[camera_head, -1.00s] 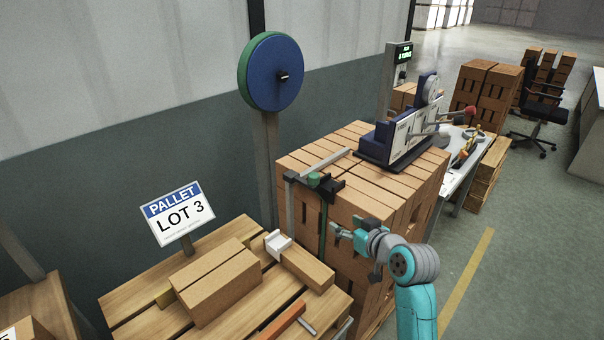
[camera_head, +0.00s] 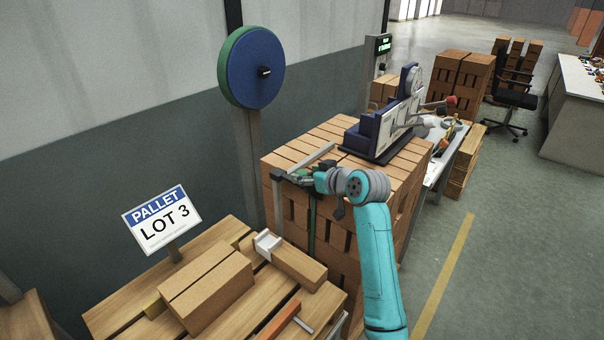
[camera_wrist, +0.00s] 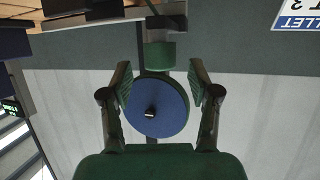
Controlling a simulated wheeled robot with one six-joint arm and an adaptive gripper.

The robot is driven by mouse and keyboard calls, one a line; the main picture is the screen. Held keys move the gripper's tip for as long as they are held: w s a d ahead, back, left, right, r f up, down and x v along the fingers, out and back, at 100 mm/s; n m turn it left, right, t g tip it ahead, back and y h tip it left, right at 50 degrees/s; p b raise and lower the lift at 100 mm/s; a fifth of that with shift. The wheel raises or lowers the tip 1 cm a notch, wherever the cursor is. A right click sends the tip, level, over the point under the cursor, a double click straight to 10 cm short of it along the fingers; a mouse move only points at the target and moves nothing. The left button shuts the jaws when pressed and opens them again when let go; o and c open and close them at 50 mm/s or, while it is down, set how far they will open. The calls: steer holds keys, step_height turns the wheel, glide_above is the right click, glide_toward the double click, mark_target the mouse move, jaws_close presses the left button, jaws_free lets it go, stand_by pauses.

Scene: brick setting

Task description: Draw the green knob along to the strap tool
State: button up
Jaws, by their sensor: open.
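The green knob (camera_wrist: 160,55) is a short cylinder below a grey mount in the wrist view, just ahead of my fingertips and centred between them. My gripper (camera_wrist: 161,78) is open and empty, one finger on each side of the knob's line; contact is not visible. In the head view my gripper (camera_head: 306,178) is at the grey rail (camera_head: 318,161) by the brick stack and mostly hides the knob. A dark blue machine with a round dial (camera_head: 384,130) stands on the stack; I cannot tell whether it is the strap tool.
A blue reel with a green rim (camera_head: 252,68) stands on a post (camera_head: 247,165) behind. A pallet (camera_head: 110,313) with loose bricks (camera_head: 206,290) and a LOT 3 sign (camera_head: 161,220) is at front left. A brick stack (camera_head: 335,240) rises beside my arm.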

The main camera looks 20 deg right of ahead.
mark_target(304, 173)
steer(key=shift+x, duration=1.5)
jaws_close()
